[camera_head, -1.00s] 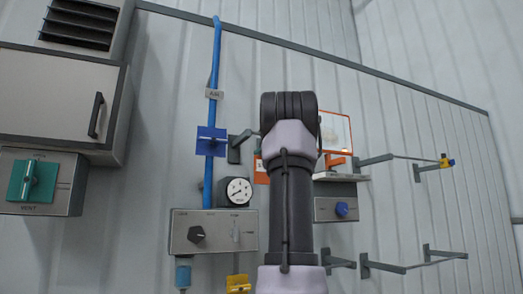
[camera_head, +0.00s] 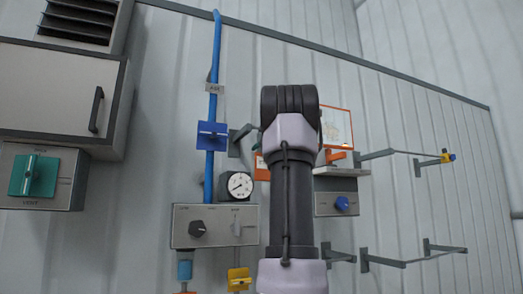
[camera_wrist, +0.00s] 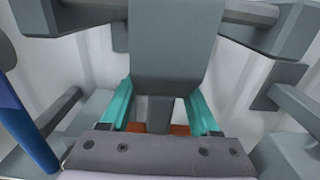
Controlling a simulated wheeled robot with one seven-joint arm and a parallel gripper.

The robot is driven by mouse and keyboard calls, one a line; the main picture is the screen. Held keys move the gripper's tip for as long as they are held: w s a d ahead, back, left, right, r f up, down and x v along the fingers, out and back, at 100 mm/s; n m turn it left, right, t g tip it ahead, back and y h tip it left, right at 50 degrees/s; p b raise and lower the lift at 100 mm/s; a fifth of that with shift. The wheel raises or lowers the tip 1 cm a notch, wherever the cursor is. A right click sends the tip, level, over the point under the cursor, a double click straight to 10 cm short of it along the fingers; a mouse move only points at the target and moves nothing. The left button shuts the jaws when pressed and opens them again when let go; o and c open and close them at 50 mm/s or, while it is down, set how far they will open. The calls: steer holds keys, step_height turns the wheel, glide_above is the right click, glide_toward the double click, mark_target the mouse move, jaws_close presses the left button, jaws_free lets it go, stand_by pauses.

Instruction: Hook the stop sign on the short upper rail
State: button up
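In the wrist view my gripper (camera_wrist: 157,108) shows two teal fingers, spaced apart. A broad grey plate (camera_wrist: 178,45) lies across or just beyond their tips. A smaller grey block (camera_wrist: 159,113) sits between them; I cannot tell whether the fingers press on it. Orange-red patches (camera_wrist: 180,129) show low between the fingers, too little to identify as the stop sign. A grey rail on brackets (camera_wrist: 250,12) crosses the top. In the head view my arm hides the gripper and whatever it holds. An upper rail (camera_head: 405,153) runs right of my arm. No stop sign is recognisable.
Lower rails (camera_head: 405,261) project at right. Left of my arm are a blue pipe (camera_head: 213,60), a gauge (camera_head: 237,186), a control panel (camera_head: 192,223) and a cabinet (camera_head: 50,90). A blue-knob box (camera_head: 325,205) stands just right of it. The upper right wall is bare.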

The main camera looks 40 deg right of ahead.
steer(key=v, duration=1)
steer(key=shift+s, duration=0.4)
steer(key=s+a+f+n+g+y, duration=0.1)
steer(key=a+f+n+g+y, duration=0.1)
steer(key=a+f+n, duration=0.55)
steer(key=s+a+f+n+g+y, duration=0.15)
steer(key=a+f+n, duration=0.3)
steer(key=a, duration=0.65)
steer(key=s+a+f+n+g+y, duration=0.25)
steer(key=a+f+n, duration=0.35)
steer(key=a, duration=0.3)
steer(key=s+a+f+n+g, duration=0.2)
steer(key=s+a+f+n, duration=0.3)
steer(key=s+f+n, duration=0.2)
steer(key=s+a+f+n+g, duration=0.2)
steer(key=s+a+f+n, duration=0.3)
steer(key=s+f+n, duration=0.3)
step_height(320, 180, down, 4)
steer(key=shift+s+n, duration=0.25)
steer(key=shift+n, duration=0.65)
